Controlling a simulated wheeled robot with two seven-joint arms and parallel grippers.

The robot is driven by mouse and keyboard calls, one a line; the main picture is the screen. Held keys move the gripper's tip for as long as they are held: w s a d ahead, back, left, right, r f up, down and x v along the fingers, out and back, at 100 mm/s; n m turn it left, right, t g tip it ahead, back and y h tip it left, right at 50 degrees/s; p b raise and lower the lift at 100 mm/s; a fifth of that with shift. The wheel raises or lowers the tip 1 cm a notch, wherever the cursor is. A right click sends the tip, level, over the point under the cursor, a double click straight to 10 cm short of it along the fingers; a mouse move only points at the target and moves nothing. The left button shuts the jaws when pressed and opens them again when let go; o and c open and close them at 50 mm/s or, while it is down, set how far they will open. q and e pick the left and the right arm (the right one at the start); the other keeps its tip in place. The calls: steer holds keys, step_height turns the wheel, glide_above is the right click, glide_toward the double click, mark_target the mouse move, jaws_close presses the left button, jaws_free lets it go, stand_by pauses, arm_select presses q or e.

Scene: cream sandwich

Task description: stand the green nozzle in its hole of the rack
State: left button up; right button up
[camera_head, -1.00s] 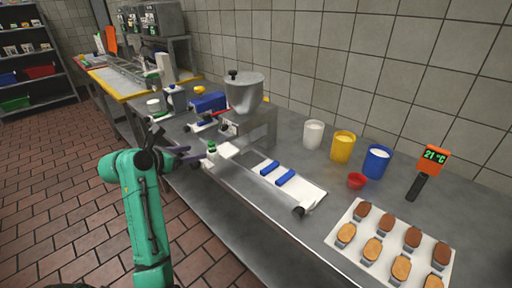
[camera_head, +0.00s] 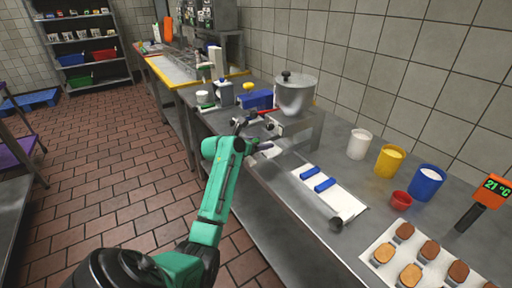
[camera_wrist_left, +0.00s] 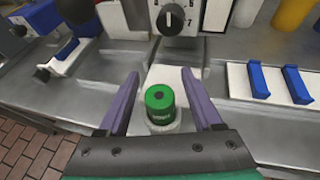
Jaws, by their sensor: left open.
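The green nozzle (camera_wrist_left: 160,98) shows in the left wrist view as a green cap on a pale round base. It stands upright at the end of a white block (camera_wrist_left: 165,76) in front of the dispenser. My left gripper (camera_wrist_left: 160,78) is open, with one purple finger on each side of the nozzle and a gap to each. In the head view my left gripper (camera_head: 262,148) is low beside the dispenser, and my arm hides the nozzle. I cannot single out the rack or its hole for certain. My right gripper is not in view.
The steel dispenser (camera_head: 295,97) stands close behind the gripper. Two blue bars (camera_head: 318,180) lie on a white board to its right. A blue block (camera_head: 257,99) is behind left.

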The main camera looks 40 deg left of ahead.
arm_select(q)
steer(key=shift+s, duration=0.1)
jaws_close()
